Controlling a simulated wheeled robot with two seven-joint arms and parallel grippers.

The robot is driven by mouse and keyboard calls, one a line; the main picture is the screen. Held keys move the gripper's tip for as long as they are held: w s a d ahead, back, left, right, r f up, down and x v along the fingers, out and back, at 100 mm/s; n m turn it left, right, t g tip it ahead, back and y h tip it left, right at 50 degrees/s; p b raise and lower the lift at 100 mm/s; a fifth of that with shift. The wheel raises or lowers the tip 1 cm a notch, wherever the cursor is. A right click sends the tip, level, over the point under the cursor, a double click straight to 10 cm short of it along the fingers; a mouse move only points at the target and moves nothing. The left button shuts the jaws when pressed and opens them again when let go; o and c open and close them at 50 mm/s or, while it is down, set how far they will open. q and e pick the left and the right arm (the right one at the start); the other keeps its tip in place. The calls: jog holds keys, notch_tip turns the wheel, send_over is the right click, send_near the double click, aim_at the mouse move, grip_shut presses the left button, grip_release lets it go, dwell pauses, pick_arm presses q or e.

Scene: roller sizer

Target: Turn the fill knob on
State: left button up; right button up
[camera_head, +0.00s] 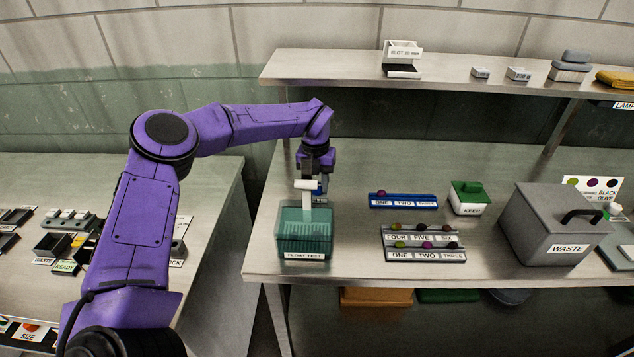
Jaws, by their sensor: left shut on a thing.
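My left gripper (317,172) points down behind the upper edge of the teal float test tank (304,240). It is shut on a small blue part (321,188), which looks like the fill knob; the fingers and my wrist largely hide it, so its turned angle cannot be told. A white spout-like bar (306,185) sits beside the gripper, with a pale vertical strip below it reaching down to the tank. The tank is see-through, with a "FLOAT TEST" label on its front foot. My right gripper is not in view.
Right of the tank are a blue rack (403,201), grey racks with small coloured balls (422,243), a green KEEP box (469,198) and a grey WASTE bin (556,222). A shelf (450,75) runs above the table's back. A second table with small trays (52,244) is at left.

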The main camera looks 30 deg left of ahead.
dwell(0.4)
pick_arm(q)
jog(key=o, duration=1)
jog(key=shift+o, duration=0.2)
notch_tip(320, 180, up, 11)
jog(key=b, duration=0.1)
jog(key=shift+a+f+b, duration=0.15)
jog(key=shift+f+b, duration=0.05)
jog(key=shift+b, duration=0.2)
